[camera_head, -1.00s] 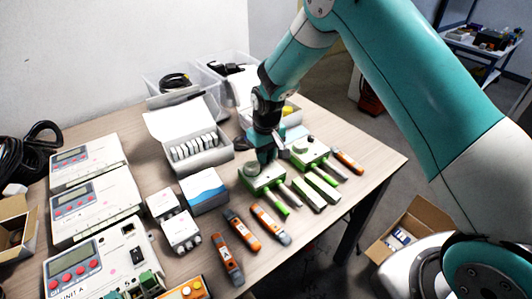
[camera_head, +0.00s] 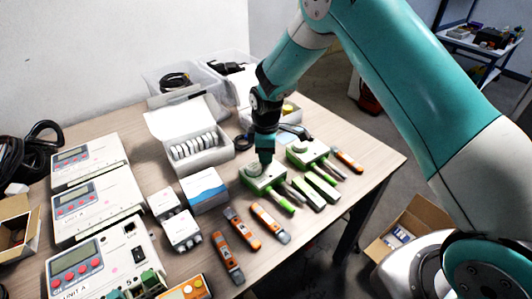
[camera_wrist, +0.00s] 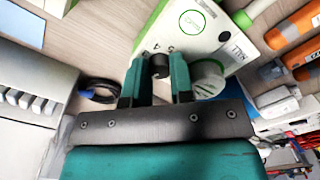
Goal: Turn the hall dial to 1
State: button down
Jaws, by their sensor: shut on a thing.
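The hall unit (camera_head: 271,184) is a green and white box on the table, with a pale round part on top. In the wrist view the unit (camera_wrist: 205,25) shows a label that seems to read HALL, with small digits, apparently 4 and 5, near its dial. The dial (camera_wrist: 158,68) is a dark round knob between my fingertips. My gripper (camera_head: 265,160) points down at the unit and is shut on the dial, also in the wrist view (camera_wrist: 157,72). The fingers hide the other marks, so I cannot tell the dial's setting.
A similar green and white unit (camera_head: 307,152) stands close to the right. Orange and grey tools (camera_head: 243,228) lie in front. A blue and white box (camera_head: 204,189) is to the left, and an open white box (camera_head: 199,151) behind it. White control units (camera_head: 95,198) fill the left side.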

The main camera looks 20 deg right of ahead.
jog(key=shift+n, duration=1)
dwell(1.2)
jog(key=c, duration=1)
grip_release()
jog(key=shift+o, duration=0.2)
jog(key=shift+r, duration=0.15)
notch_tip(320, 180, up, 17)
jog(key=shift+w+b, duration=0.2)
jog(key=shift+b, duration=0.15)
jog(key=shift+r, duration=0.1)
